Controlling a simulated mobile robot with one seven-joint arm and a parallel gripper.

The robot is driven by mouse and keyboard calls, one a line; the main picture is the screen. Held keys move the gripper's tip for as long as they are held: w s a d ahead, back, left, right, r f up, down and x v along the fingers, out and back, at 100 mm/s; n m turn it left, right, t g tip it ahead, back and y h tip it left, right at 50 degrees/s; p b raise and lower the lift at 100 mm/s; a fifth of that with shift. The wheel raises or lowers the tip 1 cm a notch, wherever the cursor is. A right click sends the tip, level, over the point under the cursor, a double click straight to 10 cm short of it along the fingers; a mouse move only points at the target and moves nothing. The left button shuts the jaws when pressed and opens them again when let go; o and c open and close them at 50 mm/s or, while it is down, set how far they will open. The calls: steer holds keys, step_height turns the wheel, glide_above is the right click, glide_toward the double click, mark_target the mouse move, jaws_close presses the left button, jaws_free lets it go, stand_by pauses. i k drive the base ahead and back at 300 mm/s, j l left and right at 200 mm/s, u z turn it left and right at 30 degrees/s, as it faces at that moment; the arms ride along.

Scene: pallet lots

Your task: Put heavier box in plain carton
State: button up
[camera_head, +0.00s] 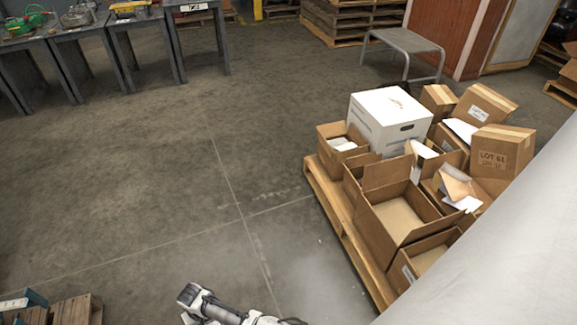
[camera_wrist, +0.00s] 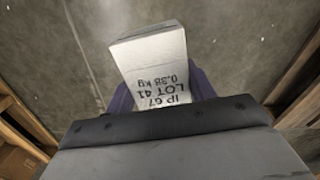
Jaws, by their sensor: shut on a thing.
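In the wrist view my gripper (camera_wrist: 163,92) is shut on a white box (camera_wrist: 150,55), with a purple finger showing at each side of it. The box carries black print, upside down in this view, reading "IP 67", "LOT 41" and "0.38 kg". Bare concrete floor shows beyond it. In the head view, a large open brown carton (camera_head: 370,222) with no print that I can see stands on a pallet at the right. Its visible bottom looks empty. The held box cannot be made out in the head view. No second box for comparing weight can be identified.
The pallet (camera_head: 349,232) also bears a white carton (camera_head: 389,125), a carton marked "LOT 51" (camera_head: 503,147) and several other cartons. A grey bench (camera_head: 404,40) stands behind. Dark tables (camera_head: 70,40) line the back left. The middle floor is clear.

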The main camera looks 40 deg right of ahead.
mark_target(397, 225)
steer(key=i+l, duration=0.1)
steer(key=i, duration=2)
steer(key=i+z, duration=0.1)
steer(key=z, duration=0.4)
steer(key=i+z, duration=0.15)
steer(key=z, duration=1.45)
